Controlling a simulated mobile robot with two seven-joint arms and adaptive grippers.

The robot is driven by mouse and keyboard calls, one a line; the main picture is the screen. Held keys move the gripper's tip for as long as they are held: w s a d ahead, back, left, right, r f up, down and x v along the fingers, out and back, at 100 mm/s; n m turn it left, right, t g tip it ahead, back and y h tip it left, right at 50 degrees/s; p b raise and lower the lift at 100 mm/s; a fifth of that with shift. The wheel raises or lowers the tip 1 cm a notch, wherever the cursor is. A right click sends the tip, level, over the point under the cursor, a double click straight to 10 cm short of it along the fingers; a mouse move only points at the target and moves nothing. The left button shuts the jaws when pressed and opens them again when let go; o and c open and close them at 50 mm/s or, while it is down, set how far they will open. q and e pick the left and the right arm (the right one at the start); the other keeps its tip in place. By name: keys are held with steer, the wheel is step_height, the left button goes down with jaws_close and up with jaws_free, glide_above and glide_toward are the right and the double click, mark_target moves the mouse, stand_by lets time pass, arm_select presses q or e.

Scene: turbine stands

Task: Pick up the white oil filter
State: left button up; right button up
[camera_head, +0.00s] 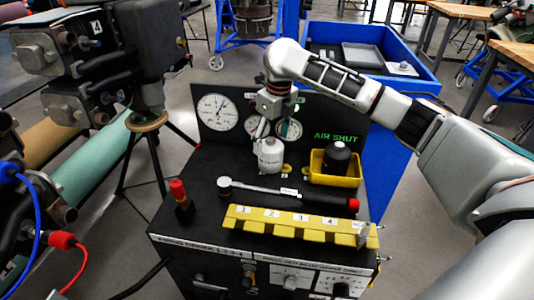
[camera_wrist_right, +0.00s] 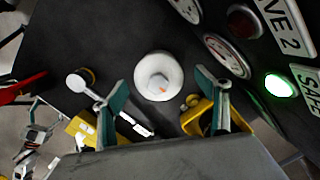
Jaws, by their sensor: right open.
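The white oil filter (camera_head: 270,158) stands upright on the black bench top, in front of the round gauges. In the right wrist view the white filter (camera_wrist_right: 153,88) shows from above as a round white body with a small orange spot near its middle. My right gripper (camera_head: 268,128) is over the filter, pointing down. In the right wrist view my right gripper (camera_wrist_right: 160,77) has its two green-grey fingers spread wide, with the filter showing between them. I cannot tell how much height is left between the fingertips and the filter. My left gripper is not in view.
A yellow tray (camera_head: 346,181) holding a black filter (camera_head: 337,155) stands right of the white one. The gauge panel (camera_head: 324,112) rises behind. A ratchet wrench (camera_head: 260,189) and a yellow numbered rack (camera_head: 290,221) lie in front. A red-topped object (camera_head: 178,190) stands left.

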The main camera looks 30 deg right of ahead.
step_height(320, 180, down, 7)
steer(key=shift+w+a+r+b, duration=0.1)
steer(key=shift+a+r+b, duration=0.1)
steer(key=shift+b, duration=0.75)
steer(key=shift+r, duration=0.1)
steer(key=c, duration=1.7)
